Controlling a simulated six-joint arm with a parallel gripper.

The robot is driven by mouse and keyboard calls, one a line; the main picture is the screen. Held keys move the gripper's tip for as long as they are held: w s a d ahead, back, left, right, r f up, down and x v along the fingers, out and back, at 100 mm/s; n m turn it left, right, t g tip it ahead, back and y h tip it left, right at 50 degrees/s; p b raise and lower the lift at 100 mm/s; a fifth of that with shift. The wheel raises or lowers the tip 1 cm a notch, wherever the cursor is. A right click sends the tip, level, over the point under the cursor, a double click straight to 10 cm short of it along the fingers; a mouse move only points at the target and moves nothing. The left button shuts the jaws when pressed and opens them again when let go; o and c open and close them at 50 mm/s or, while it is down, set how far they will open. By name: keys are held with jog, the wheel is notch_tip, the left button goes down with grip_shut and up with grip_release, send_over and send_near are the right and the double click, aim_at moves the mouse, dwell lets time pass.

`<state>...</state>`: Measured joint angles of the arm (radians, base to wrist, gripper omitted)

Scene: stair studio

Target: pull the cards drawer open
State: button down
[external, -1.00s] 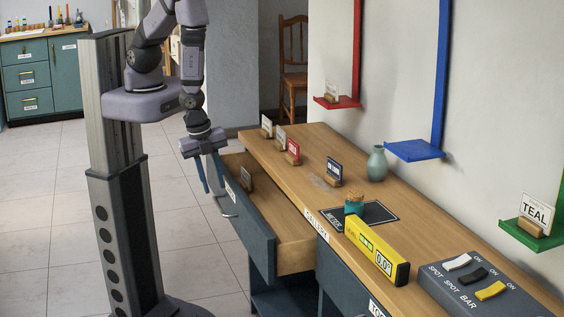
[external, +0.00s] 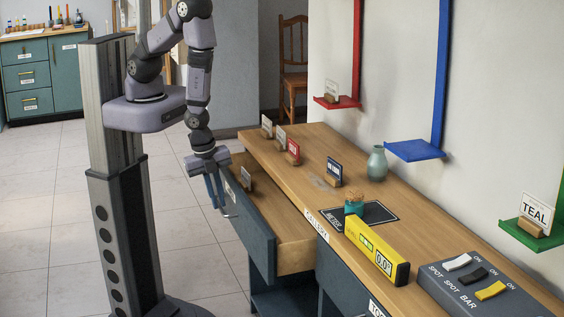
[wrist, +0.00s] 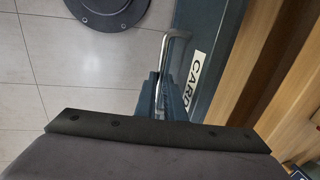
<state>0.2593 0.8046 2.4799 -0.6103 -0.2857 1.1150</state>
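The cards drawer (external: 258,243) stands pulled well out of the wooden-topped desk, its dark blue-green front towards the column. Its white label, partly reading CARD, shows in the wrist view (wrist: 196,76). My gripper (external: 221,206) is low at the far end of the drawer front, pointing down. In the wrist view its two blue fingers (wrist: 161,100) lie close on either side of the pale metal drawer handle (wrist: 163,58) and look shut on it. The fingers hide the handle's near end. A small card in a wooden holder (external: 246,178) stands inside the drawer.
The desk top (external: 290,178) carries several card holders, a vase (external: 377,163), a teal jar (external: 354,203), a yellow level (external: 376,251) and a switch box (external: 480,283). Red, blue and green shelves hang on the wall.

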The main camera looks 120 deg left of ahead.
jog(key=s+d+p, duration=0.1)
jog(key=s+d, duration=0.4)
jog(key=shift+s+d+p, duration=0.3)
jog(key=shift+s+d, duration=0.1)
jog(key=c, duration=1.8)
grip_release()
jog(key=shift+c, duration=0.2)
jog(key=shift+r, duration=0.15)
notch_tip(320, 180, up, 7)
jog(key=s+p, duration=0.1)
jog(key=p, duration=0.5)
jog(key=shift+d, duration=0.45)
